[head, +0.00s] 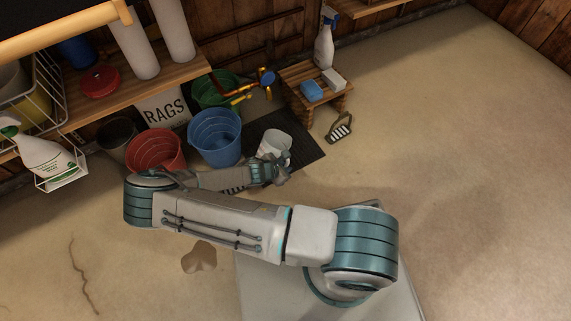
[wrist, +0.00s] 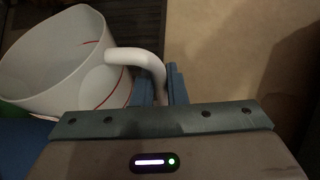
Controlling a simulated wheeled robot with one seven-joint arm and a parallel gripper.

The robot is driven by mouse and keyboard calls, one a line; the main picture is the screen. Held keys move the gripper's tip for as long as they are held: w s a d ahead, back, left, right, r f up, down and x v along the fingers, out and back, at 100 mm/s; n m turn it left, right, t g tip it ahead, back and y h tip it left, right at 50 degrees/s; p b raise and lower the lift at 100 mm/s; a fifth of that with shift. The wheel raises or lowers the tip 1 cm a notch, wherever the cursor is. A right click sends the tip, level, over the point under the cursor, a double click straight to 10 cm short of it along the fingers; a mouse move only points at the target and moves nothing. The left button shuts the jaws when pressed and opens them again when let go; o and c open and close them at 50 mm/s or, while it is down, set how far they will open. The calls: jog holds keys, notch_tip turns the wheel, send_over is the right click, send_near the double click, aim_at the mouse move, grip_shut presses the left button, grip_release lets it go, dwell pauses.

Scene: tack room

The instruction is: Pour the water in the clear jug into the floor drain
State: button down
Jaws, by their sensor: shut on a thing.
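A whitish, see-through jug (head: 275,146) with red marks is held off the floor in front of the dark mat. In the wrist view the jug (wrist: 62,68) shows its open mouth and its handle. My gripper (head: 284,167) is shut on that handle; its fingers also show in the wrist view (wrist: 162,86). I cannot make out the water level in the jug. A dark slotted strip (head: 234,190), which looks like the floor drain, shows just below my forearm; my arm hides part of it.
A blue bucket (head: 215,138) and a red bucket (head: 155,151) stand left of the jug. A black mat (head: 305,147) lies behind it. The floor at right is open.

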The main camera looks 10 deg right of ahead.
jog(key=shift+r+y+p, duration=0.25)
jog(key=shift+y+p, duration=0.25)
jog(key=shift+p, duration=0.05)
jog(key=y+p, duration=0.1)
jog(key=f+g+y+p, duration=0.1)
jog(key=y+p, duration=0.1)
jog(key=y, duration=0.1)
jog(key=shift+f+m+g, duration=0.25)
jog(key=shift+m+g, duration=0.15)
jog(key=f+y, duration=0.1)
jog(key=y, duration=0.1)
jog(key=d+f+g+y+b, duration=0.1)
jog(key=y, duration=0.2)
jog(key=d+f+g+y, duration=0.1)
jog(key=f+y, duration=0.1)
jog(key=shift+w+d+m+y, duration=0.1)
jog(key=shift+w+m+y, duration=0.2)
jog(key=shift+w+m, duration=0.1)
jog(key=shift+w+d+r+g+y+b, duration=0.2)
jog(key=shift+d+g+y+b, duration=0.35)
jog(key=shift+y+b, duration=0.5)
jog(key=shift+w+d+r+g+y+b, duration=0.2)
jog(key=shift+d+r+y+b, duration=0.35)
jog(key=shift+y, duration=0.4)
jog(key=shift+s+a, duration=0.1)
